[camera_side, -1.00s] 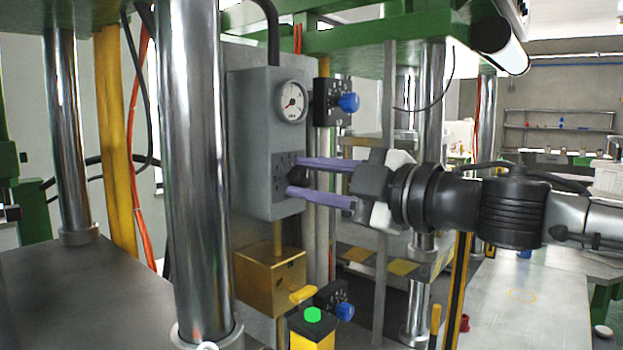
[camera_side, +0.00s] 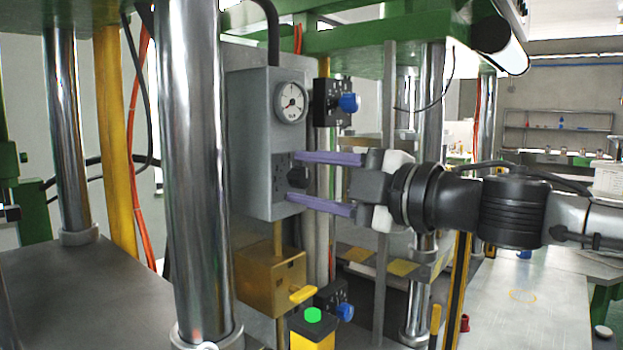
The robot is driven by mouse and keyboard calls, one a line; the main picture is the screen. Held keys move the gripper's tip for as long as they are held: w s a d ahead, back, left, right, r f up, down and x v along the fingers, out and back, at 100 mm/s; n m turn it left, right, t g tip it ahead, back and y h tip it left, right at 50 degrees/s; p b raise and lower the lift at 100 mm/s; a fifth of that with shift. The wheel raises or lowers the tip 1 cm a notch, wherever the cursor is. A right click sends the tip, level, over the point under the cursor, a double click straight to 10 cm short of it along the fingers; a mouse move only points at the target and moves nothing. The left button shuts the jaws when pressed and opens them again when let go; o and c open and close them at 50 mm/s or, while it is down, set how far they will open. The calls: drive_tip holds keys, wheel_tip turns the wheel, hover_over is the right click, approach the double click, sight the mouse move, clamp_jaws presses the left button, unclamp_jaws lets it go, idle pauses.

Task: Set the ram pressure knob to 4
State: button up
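A black knob (camera_side: 298,178) sits on a dark dial panel (camera_side: 281,178) on the front of a grey box (camera_side: 252,150). I take it as the ram pressure knob; its setting marks are too small to read. A round white gauge (camera_side: 292,101) is on the same box above it. My gripper (camera_side: 291,176) reaches in from the right. Its two purple fingers are spread, one above and one below the knob, with gaps to it. The gripper is open and holds nothing.
Two blue knobs on black plates stand right of the box, one upper (camera_side: 349,103) and one lower (camera_side: 345,311). A brass block (camera_side: 268,282) and a green button (camera_side: 313,314) are below. A thick steel column (camera_side: 196,180) stands close on the left.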

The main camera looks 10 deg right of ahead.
drive_tip(key=shift+o, duration=0.5)
drive_tip(key=shift+d, duration=0.1)
drive_tip(key=v, duration=1.3)
drive_tip(key=shift+s+d, duration=0.25)
drive_tip(key=shift+s, duration=0.05)
